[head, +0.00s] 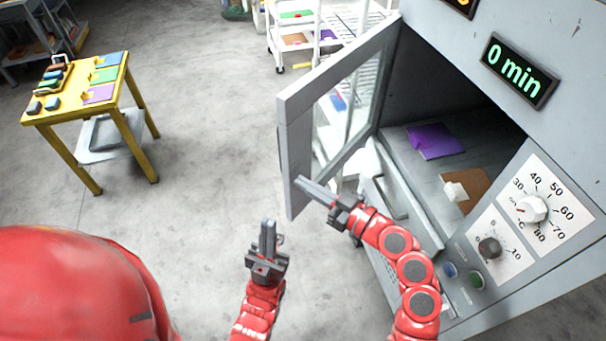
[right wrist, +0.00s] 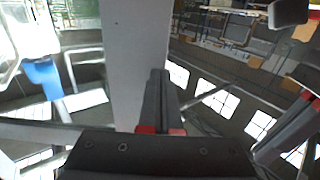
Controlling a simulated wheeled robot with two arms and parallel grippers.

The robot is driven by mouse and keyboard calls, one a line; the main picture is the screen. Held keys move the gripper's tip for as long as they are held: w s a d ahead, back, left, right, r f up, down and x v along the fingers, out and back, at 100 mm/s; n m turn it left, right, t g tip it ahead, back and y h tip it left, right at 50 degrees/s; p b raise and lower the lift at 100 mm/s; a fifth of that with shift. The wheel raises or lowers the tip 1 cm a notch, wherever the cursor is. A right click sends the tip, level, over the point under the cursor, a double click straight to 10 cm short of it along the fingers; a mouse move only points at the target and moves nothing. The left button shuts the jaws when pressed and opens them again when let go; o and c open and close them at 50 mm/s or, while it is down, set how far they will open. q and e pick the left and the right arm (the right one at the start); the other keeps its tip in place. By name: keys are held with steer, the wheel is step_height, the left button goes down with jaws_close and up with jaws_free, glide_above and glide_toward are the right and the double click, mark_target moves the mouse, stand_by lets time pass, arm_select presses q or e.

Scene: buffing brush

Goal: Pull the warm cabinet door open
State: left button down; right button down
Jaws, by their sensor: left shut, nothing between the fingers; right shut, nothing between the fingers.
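The cabinet (head: 470,120) stands at the right with its grey door (head: 293,140) swung wide open. The door has a glass window and is hinged at the far side of the opening. My right gripper (head: 300,182) is shut and empty. Its fingertips overlap the lower part of the door's free edge; I cannot tell whether they touch it. In the right wrist view, the shut fingers (right wrist: 160,95) point along the grey door panel (right wrist: 135,50). My left gripper (head: 268,225) is shut and empty, in the air left of the door.
Inside the cabinet lie a purple piece (head: 434,140) and a brown piece (head: 472,188) with a white block. A display reading 0 min (head: 518,70) and dials are on the front. A yellow table (head: 60,105) with coloured pads stands left. The floor between is clear.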

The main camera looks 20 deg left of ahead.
steer(key=shift+w+a, duration=0.25)
steer(key=shift+a, duration=0.3)
steer(key=shift+a, duration=0.1)
steer(key=shift+a, duration=0.2)
steer(key=w+a+m+t+h+b, duration=0.1)
steer(key=w+a+t+b, duration=0.1)
steer(key=w+a+b, duration=0.5)
steer(key=w+a+m+t+h+b, duration=0.1)
steer(key=w+a+b, duration=0.6)
steer(key=a, duration=1)
steer(key=shift+w+a+m+t+b, duration=0.15)
steer(key=shift+w+m+t+b, duration=0.35)
steer(key=shift+w, duration=1.3)
steer(key=shift+f, duration=0.1)
